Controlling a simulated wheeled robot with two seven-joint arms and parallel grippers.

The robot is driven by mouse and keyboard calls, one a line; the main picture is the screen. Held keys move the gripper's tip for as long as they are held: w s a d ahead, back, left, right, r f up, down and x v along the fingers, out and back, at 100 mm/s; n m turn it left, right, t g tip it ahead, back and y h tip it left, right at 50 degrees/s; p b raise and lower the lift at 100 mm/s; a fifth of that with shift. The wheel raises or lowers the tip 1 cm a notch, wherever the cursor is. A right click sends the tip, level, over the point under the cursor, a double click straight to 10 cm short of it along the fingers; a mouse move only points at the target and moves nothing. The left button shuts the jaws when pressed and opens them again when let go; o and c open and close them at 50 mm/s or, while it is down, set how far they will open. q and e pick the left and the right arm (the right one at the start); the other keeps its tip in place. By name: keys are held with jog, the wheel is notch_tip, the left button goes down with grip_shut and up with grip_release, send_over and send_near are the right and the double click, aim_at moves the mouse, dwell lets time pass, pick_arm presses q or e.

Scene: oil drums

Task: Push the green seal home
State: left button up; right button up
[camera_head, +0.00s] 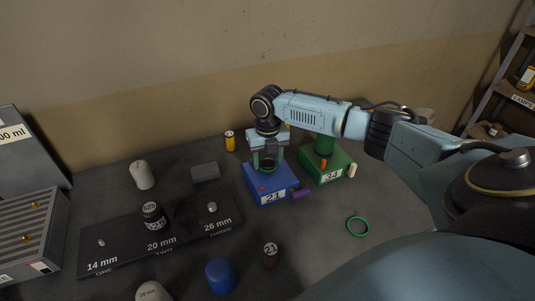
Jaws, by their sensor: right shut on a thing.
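My right gripper (268,165) points down over the blue block marked 21 (273,185), at the back middle of the table. It is shut on a green ring-shaped seal (268,169) at the top of the block. The fingers partly hide the seal, and I cannot tell how deep it sits. Another green ring (358,227) lies flat on the table to the right. My left gripper is not in view.
A green block marked 34 (334,164) stands close right of the blue one, partly behind my arm. A black tray (186,243) with size labels lies front left. A blue cylinder (220,275) and a small dark cylinder (270,255) stand in front.

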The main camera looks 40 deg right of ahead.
jog(key=shift+f, duration=0.65)
dwell(0.6)
jog(key=o, duration=1)
jog(key=shift+r, duration=0.15)
notch_tip(320, 180, up, 13)
jog(key=shift+r, duration=0.1)
